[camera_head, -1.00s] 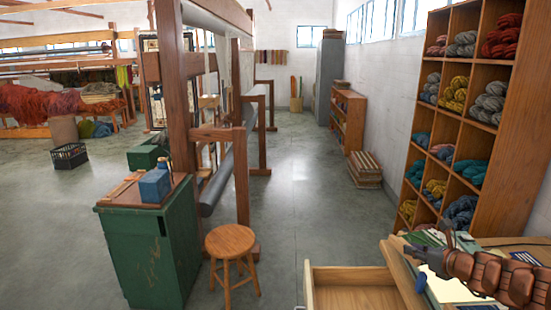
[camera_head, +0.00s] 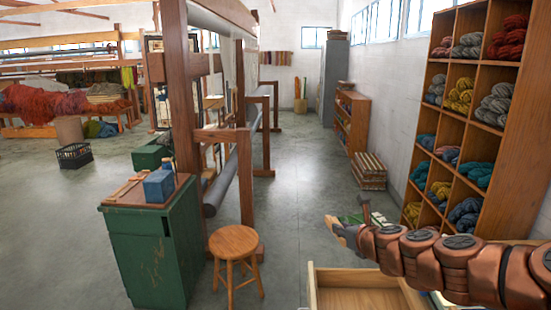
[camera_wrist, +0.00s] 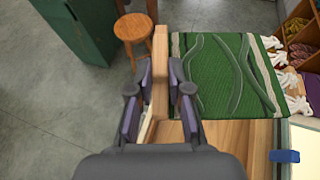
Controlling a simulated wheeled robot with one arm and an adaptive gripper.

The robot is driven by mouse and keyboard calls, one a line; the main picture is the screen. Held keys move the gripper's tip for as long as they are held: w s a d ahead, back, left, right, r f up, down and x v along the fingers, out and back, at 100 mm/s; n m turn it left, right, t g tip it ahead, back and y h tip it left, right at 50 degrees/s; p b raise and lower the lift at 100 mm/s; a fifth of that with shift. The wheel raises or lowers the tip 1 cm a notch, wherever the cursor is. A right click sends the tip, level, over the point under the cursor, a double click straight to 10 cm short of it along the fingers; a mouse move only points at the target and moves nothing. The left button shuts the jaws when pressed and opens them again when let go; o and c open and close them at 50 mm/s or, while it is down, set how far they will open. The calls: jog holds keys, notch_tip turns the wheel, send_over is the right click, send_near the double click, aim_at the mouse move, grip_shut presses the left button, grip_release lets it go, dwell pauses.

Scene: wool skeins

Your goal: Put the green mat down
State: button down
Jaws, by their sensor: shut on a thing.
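The green mat (camera_wrist: 225,75) shows in the wrist view, with wavy darker lines, cream end bands and pale fringe at its right.
The open wooden drawer (camera_head: 312,288) is below my arm; its inside looks empty. A round stool (camera_head: 235,241) and a green cabinet (camera_head: 148,258) stand to the left. A shelf of wool skeins (camera_head: 500,140) is at the right. The floor in the middle (camera_head: 300,190) is clear.

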jog(key=shift+w+a+m+h, duration=0.2)
jog(key=shift+w+m+h, duration=0.1)
jog(key=shift+m+h, duration=0.3)
jog(key=shift+w+a+m+h, duration=0.15)
jog(key=shift+w+m+h, duration=0.15)
jog(key=shift+m+h, duration=1)
jog(key=shift+h, duration=0.3)
jog(key=shift+s+d+m+h, duration=0.1)
jog(key=shift+s+m+h, duration=0.15)
jog(key=shift+m+h, duration=0.5)
jog(key=shift+s+d+m+h, duration=0.3)
jog(key=shift+s+m+h, duration=0.25)
jog(key=shift+h, duration=0.4)
